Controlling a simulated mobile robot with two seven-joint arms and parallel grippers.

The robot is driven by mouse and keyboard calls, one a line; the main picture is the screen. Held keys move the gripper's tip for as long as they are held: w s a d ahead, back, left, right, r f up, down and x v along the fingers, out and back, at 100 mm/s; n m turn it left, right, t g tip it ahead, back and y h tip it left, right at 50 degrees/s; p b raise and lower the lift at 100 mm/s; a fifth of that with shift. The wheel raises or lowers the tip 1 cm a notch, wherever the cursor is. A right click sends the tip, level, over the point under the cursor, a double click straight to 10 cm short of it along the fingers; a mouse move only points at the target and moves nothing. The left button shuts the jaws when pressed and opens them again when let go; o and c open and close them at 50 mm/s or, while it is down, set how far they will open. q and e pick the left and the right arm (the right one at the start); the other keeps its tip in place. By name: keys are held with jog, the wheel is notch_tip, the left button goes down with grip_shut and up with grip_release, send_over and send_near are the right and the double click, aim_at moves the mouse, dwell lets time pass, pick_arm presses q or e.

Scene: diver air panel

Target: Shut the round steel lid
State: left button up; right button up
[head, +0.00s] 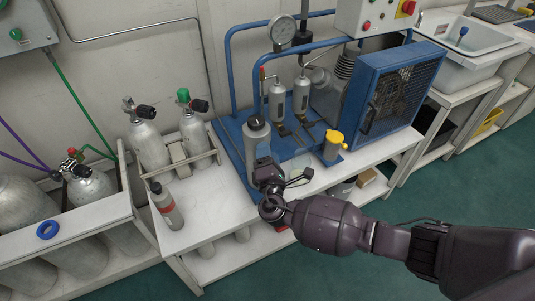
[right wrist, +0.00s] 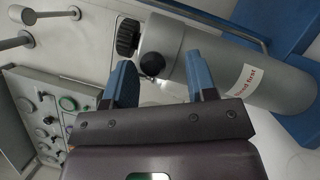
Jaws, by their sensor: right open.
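A grey steel cylinder (head: 255,133) stands upright at the left front of the blue machine frame. Its round steel lid (head: 257,122) is at the top with a dark knob; I cannot tell if it sits fully down. In the right wrist view the cylinder (right wrist: 265,85) lies across the picture with a "bleed first" label, and at its left end are a black knurled knob (right wrist: 128,37) and a black ball (right wrist: 152,64). My right gripper (right wrist: 162,82) is open, its blue fingers apart, close to that end; the ball shows between them. My left gripper is not in view.
A blue compressor (head: 400,92) and a yellow-topped cup (head: 334,143) stand right of the cylinder. Grey gas bottles (head: 148,143) stand in a rack to the left. A small red-banded bottle (head: 166,206) stands on the white bench. A gauge panel (right wrist: 50,112) shows in the right wrist view.

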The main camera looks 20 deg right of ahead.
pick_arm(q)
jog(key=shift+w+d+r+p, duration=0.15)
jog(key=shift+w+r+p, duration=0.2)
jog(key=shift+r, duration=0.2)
pick_arm(e)
jog(key=v, duration=1)
jog(key=shift+s, duration=0.35)
